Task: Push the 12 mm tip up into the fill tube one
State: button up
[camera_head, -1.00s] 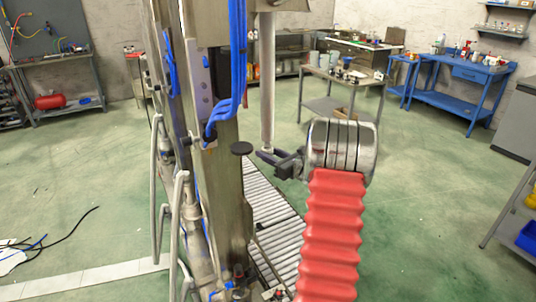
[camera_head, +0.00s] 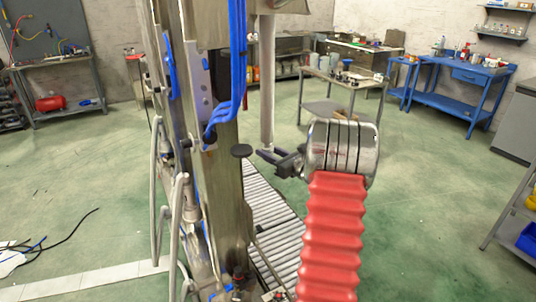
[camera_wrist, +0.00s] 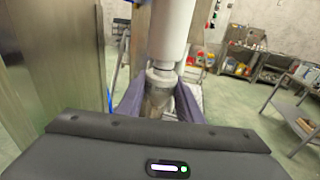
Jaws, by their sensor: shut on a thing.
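The fill tube (camera_head: 267,85) is a pale grey vertical pipe hanging down beside the steel column in the head view. In the wrist view its white lower part (camera_wrist: 168,30) comes down from the top centre. My gripper (camera_head: 272,155) is at the tube's lower end in the head view. In the wrist view my gripper (camera_wrist: 158,105) is shut on a metallic cylindrical tip (camera_wrist: 157,98), upright below the tube. The tip and tube line up closely; I cannot tell whether they touch or how far one is inside the other. The tip is hidden in the head view.
The steel column (camera_head: 222,200) with blue hoses (camera_head: 236,60) stands close left of my gripper. A roller conveyor (camera_head: 275,230) runs below. A grey table (camera_head: 342,80) and a blue bench (camera_head: 460,75) stand behind.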

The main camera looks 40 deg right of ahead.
jog(key=shift+r, duration=1.25)
jog(key=o, duration=1.3)
jog(key=shift+f, duration=0.1)
jog(key=s, duration=1.3)
jog(key=shift+s+a+r, duration=0.3)
jog(key=shift+s+r, duration=0.05)
